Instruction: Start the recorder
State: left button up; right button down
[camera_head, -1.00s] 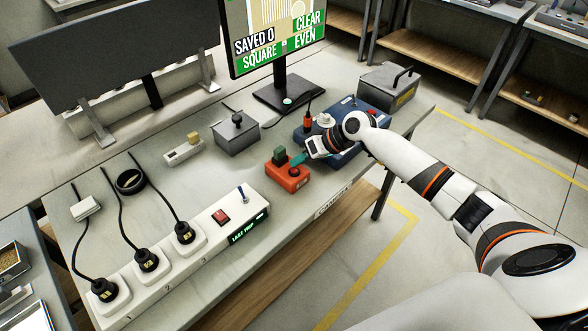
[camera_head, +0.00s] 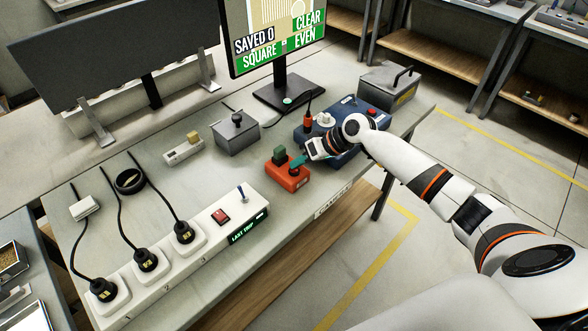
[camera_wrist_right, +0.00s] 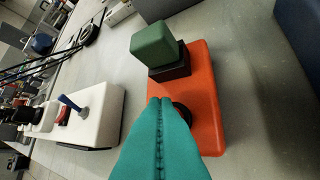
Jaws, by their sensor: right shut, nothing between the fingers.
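An orange-red box (camera_head: 288,182) sits on the bench near its front edge. A green block on a black base (camera_head: 279,155) stands on its left part; the wrist view shows the box (camera_wrist_right: 205,70) and the green block (camera_wrist_right: 153,45) close up. My right gripper (camera_head: 298,163) is shut and empty, its teal fingertips pointing down over the right part of the box. In the wrist view the fingers (camera_wrist_right: 160,105) partly hide a dark round part (camera_wrist_right: 184,112) on the box; I cannot tell whether they touch it. My left gripper is not in view.
A monitor (camera_head: 280,45) reads "SAVED 0", "SQUARE", "CLEAR" and "EVEN". A blue box (camera_head: 345,140) stands behind my right gripper. A grey box (camera_head: 236,135), a small white switch unit (camera_head: 184,150) and a power strip (camera_head: 165,275) with plugs are to the left.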

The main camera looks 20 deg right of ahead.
jog(key=shift+f, duration=0.35)
dwell(0.5)
jog(key=shift+r, duration=0.1)
jog(key=shift+r+p, duration=0.55)
jog(key=shift+r, duration=0.2)
notch_tip(320, 180, up, 6)
jog(key=p, duration=0.5)
jog(key=shift+f, duration=0.1)
